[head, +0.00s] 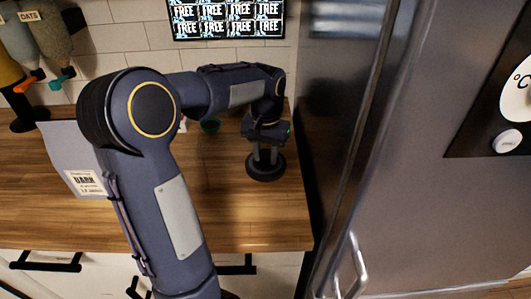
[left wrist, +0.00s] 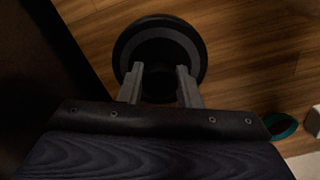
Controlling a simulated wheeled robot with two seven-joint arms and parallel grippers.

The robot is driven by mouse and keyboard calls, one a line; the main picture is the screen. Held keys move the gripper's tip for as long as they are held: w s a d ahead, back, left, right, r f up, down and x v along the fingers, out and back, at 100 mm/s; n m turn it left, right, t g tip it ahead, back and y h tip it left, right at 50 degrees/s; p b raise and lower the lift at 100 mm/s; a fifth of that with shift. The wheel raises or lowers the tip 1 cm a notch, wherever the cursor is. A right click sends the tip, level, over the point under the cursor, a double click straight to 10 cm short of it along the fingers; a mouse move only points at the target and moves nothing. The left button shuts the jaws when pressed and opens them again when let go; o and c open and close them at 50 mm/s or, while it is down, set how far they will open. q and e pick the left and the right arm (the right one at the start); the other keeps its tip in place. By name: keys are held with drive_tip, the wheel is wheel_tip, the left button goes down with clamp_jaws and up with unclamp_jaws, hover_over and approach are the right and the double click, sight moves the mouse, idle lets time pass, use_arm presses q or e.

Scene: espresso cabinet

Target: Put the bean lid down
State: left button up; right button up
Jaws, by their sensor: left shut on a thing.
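The bean lid (head: 266,168) is a dark round disc with a raised middle, at the right end of the wooden counter (head: 230,215) in the head view. My left gripper (head: 265,150) points down over it, shut on its middle part. In the left wrist view, the lid (left wrist: 125,45) shows as a black disc with a grey ring, and the two grey fingers (left wrist: 160,78) of my left gripper close on its dark centre. The lid lies level, at or just above the wood; I cannot tell whether it touches. My right gripper is not in view.
A steel fridge (head: 400,150) stands close on the right. A grey bag (head: 75,160) labelled DARK stands left on the counter. A small teal round thing (head: 210,125) lies behind the lid to the left. The front counter is clear.

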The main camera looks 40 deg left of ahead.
use_arm(q)
drive_tip(key=shift+f, duration=0.15)
drive_tip(key=o, duration=1)
drive_tip(key=shift+r, duration=0.4)
wheel_tip(320, 180, up, 12)
drive_tip(key=p, duration=0.1)
drive_tip(key=s+d+f+m+t+h, duration=0.1)
drive_tip(key=s+d+f+t+h, duration=0.1)
drive_tip(key=s+d+f, duration=0.3)
drive_tip(key=s+d+f+m+t+h, duration=0.1)
drive_tip(key=s+d+f+t, duration=0.2)
drive_tip(key=s+d, duration=0.7)
drive_tip(key=s+f, duration=0.2)
drive_tip(key=s, duration=0.2)
drive_tip(key=shift+s+d+f+t+h, duration=0.2)
drive_tip(key=shift+d+f+t+h, duration=0.1)
drive_tip(key=shift+f+h, duration=0.1)
